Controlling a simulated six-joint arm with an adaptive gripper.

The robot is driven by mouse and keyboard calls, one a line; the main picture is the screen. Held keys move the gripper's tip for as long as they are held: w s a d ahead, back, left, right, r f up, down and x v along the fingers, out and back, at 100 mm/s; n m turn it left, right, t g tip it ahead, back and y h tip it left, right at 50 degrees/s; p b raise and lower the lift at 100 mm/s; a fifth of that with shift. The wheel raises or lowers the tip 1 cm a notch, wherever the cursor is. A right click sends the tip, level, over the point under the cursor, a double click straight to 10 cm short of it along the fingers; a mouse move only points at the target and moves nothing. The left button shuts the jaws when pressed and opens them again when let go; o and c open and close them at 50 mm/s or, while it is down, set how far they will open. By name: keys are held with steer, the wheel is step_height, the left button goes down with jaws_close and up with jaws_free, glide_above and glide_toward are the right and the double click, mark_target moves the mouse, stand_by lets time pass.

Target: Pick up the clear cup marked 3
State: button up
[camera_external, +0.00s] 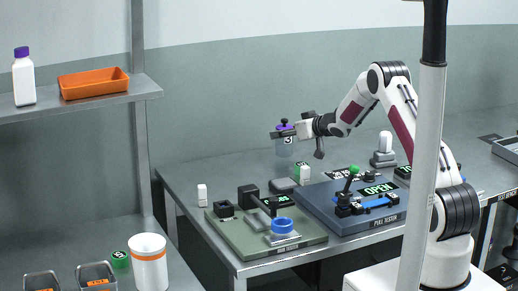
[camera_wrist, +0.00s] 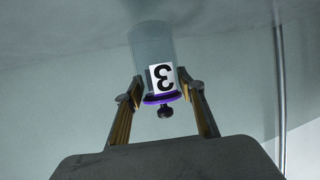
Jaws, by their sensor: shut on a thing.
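The clear cup marked 3 (camera_wrist: 152,48) has a purple rim or lid with a dark knob and a white label with a black 3. In the wrist view it sits between the two fingers of my gripper (camera_wrist: 163,98), and the label appears upside down. In the external view the cup (camera_external: 284,146) hangs upright in my gripper (camera_external: 284,132), above the table and apart from it. My gripper is shut on the cup near its purple top. The finger contact is too small to see clearly.
Below and in front of the cup are a green-grey fixture board (camera_external: 265,247) with a blue ring (camera_external: 282,225) and a dark blue pull tester (camera_external: 375,220) with a lever. A small white block (camera_external: 202,194) stands at the left. A shelf (camera_external: 60,105) is further left.

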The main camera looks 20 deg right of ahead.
steer(key=shift+r, duration=4.3)
